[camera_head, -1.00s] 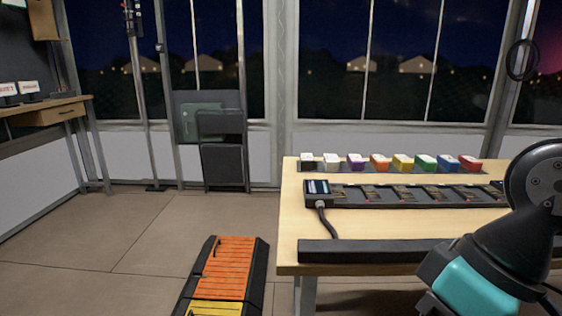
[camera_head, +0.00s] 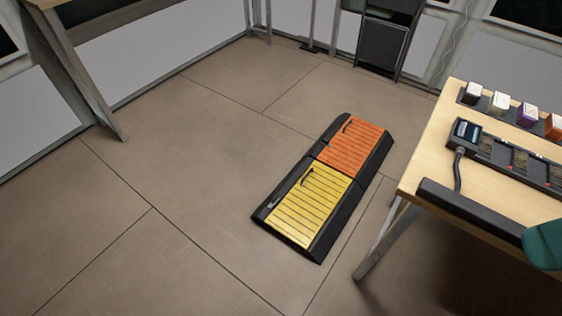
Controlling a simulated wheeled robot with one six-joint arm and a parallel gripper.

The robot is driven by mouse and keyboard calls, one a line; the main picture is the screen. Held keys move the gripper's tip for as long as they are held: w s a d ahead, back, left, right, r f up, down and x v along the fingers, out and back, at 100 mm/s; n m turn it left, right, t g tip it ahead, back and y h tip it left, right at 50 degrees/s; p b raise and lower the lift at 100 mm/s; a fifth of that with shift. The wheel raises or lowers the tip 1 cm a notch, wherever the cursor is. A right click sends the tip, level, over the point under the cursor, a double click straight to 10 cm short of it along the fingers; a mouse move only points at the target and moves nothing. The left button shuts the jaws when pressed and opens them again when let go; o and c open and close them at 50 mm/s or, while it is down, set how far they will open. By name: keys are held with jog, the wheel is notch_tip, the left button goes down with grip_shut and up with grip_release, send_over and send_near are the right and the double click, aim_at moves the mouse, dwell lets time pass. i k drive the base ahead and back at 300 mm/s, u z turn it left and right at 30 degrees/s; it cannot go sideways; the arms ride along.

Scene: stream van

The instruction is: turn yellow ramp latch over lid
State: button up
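A low floor ramp with black sloped edges lies on the floor in the middle of the head view. Its near section has a yellow slatted lid (camera_head: 308,208), and its far section has an orange slatted lid (camera_head: 352,148). A small light-grey piece, perhaps the yellow ramp latch (camera_head: 272,203), sits on the black left edge beside the yellow lid. It is too small to tell how it is turned. A dark curved handle (camera_head: 307,177) lies on the yellow lid near its far end. Both lids look closed. My gripper is not in view.
A wooden table (camera_head: 430,160) stands at right, with a black strip (camera_head: 470,210), a cabled device (camera_head: 467,133) and several coloured items on it. Part of my arm shows at the right edge. The floor left of the ramp is clear. A folded dark chair leans at the back.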

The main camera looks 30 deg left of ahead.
aim_at(274, 201)
jog(key=u, duration=1.05)
jog(key=i, duration=1.15)
jog(key=u, duration=0.2)
